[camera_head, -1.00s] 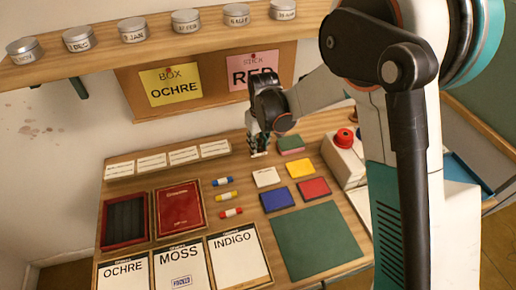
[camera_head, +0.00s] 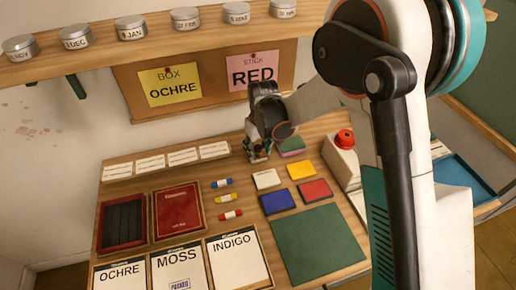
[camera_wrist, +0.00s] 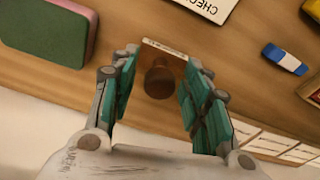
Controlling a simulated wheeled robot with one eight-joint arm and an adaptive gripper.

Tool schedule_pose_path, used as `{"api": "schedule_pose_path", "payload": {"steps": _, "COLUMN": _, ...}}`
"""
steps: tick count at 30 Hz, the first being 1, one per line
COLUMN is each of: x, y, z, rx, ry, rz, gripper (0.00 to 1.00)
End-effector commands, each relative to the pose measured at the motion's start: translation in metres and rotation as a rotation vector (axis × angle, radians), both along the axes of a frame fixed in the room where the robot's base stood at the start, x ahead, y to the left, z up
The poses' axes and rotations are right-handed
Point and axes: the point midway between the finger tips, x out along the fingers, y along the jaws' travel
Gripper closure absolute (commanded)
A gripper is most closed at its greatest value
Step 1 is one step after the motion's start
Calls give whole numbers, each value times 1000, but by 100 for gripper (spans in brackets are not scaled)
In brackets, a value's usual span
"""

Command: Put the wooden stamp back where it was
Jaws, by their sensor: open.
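The wooden stamp (camera_wrist: 158,82) shows in the wrist view as a dark brown round handle over a base with a pale edge. It is between the two fingers of my gripper (camera_wrist: 163,88), which are spread with visible gaps on both sides of the handle. In the head view my gripper (camera_head: 258,154) is low at the back of the table, left of the green and pink sponge-like block (camera_head: 292,146); the stamp cannot be made out there. The MOSS card (camera_head: 178,268) at the front bears a blue stamped word.
The block also shows in the wrist view (camera_wrist: 50,25). A white card (camera_wrist: 208,8) and a blue-and-white stick (camera_wrist: 284,58) lie nearby.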

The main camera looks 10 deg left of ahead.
Motion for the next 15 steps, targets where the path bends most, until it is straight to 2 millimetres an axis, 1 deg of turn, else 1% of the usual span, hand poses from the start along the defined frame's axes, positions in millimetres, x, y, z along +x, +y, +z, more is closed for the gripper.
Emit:
{"api": "schedule_pose_path", "payload": {"steps": 2, "x": 0, "y": 0, "z": 4, "rx": 0, "ry": 0, "rz": 0, "gripper": 57}}
{"api": "schedule_pose_path", "payload": {"steps": 5, "x": -1, "y": -1, "z": 16, "rx": 0, "ry": 0, "rz": 0, "gripper": 57}}
{"api": "schedule_pose_path", "payload": {"steps": 12, "x": -5, "y": -4, "z": 56, "rx": 0, "ry": 0, "rz": 0, "gripper": 57}}
{"api": "schedule_pose_path", "payload": {"steps": 15, "x": -6, "y": -5, "z": 68, "rx": 0, "ry": 0, "rz": 0, "gripper": 57}}
